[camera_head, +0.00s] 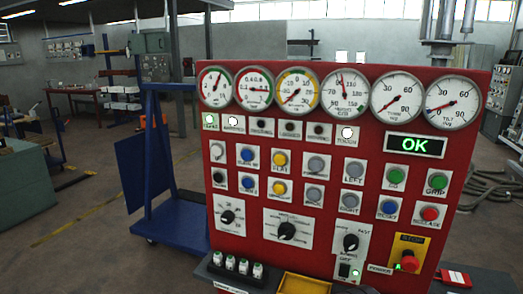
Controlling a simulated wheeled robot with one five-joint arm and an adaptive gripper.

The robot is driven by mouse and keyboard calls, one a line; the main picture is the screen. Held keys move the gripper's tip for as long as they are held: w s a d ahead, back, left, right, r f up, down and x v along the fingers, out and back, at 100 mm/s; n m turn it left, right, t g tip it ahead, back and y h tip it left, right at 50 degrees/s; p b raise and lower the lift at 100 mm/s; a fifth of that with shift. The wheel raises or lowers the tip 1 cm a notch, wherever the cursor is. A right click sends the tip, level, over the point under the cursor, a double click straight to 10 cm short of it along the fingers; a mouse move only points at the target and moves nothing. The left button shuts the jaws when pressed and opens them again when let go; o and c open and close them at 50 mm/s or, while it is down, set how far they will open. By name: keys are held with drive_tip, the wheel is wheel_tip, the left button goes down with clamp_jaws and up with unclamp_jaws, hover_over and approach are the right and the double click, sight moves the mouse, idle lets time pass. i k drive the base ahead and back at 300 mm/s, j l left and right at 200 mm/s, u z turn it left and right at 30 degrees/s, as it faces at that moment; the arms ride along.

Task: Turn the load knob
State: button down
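A red control panel (375,170) faces me. It carries three black rotary knobs on white plates along its lower part: a small left knob (228,216), a larger middle knob (287,230) and a right knob (351,242) whose plate seems to read "FAST". The plate lettering is too small for me to tell which one is the load knob. My gripper is not in view.
Six round gauges (299,90) top the panel, with a green "OK" display (415,145) below. Coloured push buttons fill the middle. A red emergency stop (409,261) sits lower right. A yellow tray (303,284) lies below. A blue trolley (165,225) stands left.

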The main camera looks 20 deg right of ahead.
sight(228, 217)
drive_tip(key=i+j+u, duration=0.1)
drive_tip(key=j, duration=0.3)
drive_tip(key=i+j+u, duration=0.1)
drive_tip(key=j, duration=0.3)
drive_tip(key=i+j+u, duration=0.1)
drive_tip(key=j, duration=0.3)
drive_tip(key=i+j+u, duration=0.1)
drive_tip(key=i+j, duration=0.15)
drive_tip(key=j, duration=0.15)
drive_tip(key=i+j+u, duration=0.1)
drive_tip(key=j, duration=0.25)
drive_tip(key=i+j, duration=0.3)
drive_tip(key=j+u, duration=0.05)
drive_tip(key=j, duration=0.05)
